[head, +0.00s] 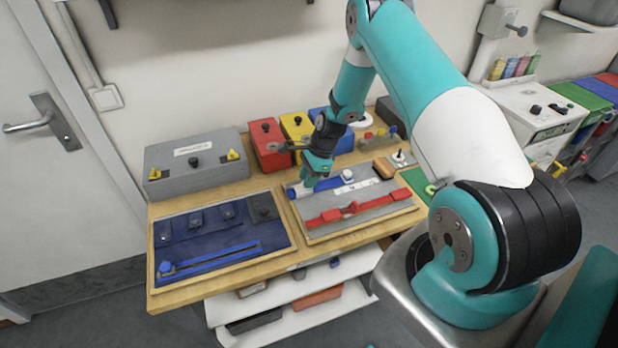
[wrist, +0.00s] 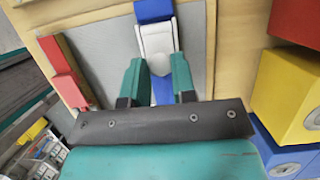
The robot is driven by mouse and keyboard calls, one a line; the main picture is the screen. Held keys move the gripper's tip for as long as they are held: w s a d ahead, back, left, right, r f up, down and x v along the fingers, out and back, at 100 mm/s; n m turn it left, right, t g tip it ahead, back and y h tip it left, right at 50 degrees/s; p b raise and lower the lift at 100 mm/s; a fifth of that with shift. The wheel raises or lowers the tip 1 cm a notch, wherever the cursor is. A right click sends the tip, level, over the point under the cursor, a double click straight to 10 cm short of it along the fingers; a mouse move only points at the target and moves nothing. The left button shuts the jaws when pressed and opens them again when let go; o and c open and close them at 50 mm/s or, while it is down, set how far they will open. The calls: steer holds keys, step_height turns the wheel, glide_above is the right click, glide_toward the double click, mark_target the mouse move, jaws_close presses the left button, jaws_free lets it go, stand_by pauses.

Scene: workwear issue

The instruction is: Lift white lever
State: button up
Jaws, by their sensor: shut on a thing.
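The white lever (wrist: 156,40) shows in the wrist view, lying along a blue strip (wrist: 153,11) on a grey board. My gripper (wrist: 156,64) has one teal finger on each side of the lever's near end and is shut on it. In the head view my gripper (head: 309,184) points down at the left part of the blue strip (head: 328,184) on the grey board (head: 369,220). There my fingers hide most of the lever. It looks low against the strip; I cannot tell whether it is raised.
A red strap with a buckle (head: 351,209) crosses the front of the grey board. A white-topped knob (head: 347,175) stands to the right of my gripper. Behind are red (head: 269,148) and yellow (head: 297,128) boxes. A dark blue panel (head: 215,240) lies at left.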

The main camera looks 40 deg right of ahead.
mark_target(288, 193)
steer(key=shift+w+a+r+g+h, duration=0.25)
steer(key=shift+a+h, duration=0.2)
steer(key=shift+h, duration=0.35)
steer(key=h+b, duration=0.1)
steer(key=a+h+b, duration=0.1)
steer(key=g+h, duration=0.1)
steer(key=shift+w+a+r+h+b, duration=0.2)
steer(key=shift+a+r+h+b, duration=0.1)
steer(key=shift+b, duration=0.1)
steer(key=h+b, duration=0.1)
steer(key=b, duration=0.1)
steer(key=a+g+h+b, duration=0.1)
steer(key=h, duration=0.1)
steer(key=a+h+b, duration=0.1)
steer(key=h+b, duration=0.1)
steer(key=shift+w+a+f+g+b, duration=0.2)
steer(key=shift+w+a+g+b, duration=0.05)
steer(key=shift+w+b, duration=0.1)
steer(key=h+b, duration=0.1)
steer(key=a+g+h+b, duration=0.1)
steer(key=h+b, duration=0.1)
steer(key=shift+w+a+f, duration=0.1)
steer(key=shift+f, duration=0.05)
steer(key=shift+a+h, duration=0.1)
steer(key=shift+h, duration=0.2)
steer(key=o, duration=0.9)
steer(key=shift+a, duration=0.1)
